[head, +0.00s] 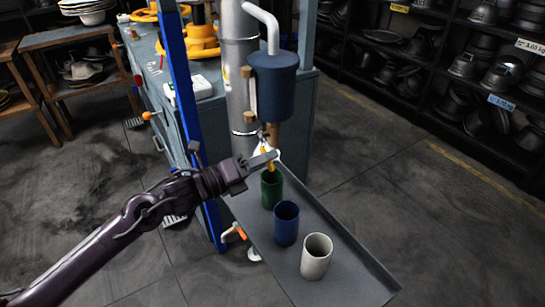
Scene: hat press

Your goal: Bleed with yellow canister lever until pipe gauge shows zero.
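A dark blue canister (273,88) hangs on a grey vertical pipe (238,65), with a white bent tube on top. A small yellow lever (267,161) shows below the canister, above the green cup. My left gripper (265,158) reaches in from the left, with its fingertips at the yellow lever. The fingers overlap the lever in the picture, and I cannot tell whether they are closed on it. No pipe gauge face can be made out. My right gripper is not in view.
A sloping grey tray (342,268) holds a green cup (271,190), a blue cup (286,223) and a white cup (316,257) below the canister. A blue post (184,85) stands left of the pipe. Orange-handled valves (147,115) (240,232) sit nearby. Shelves with dark hat forms line the right.

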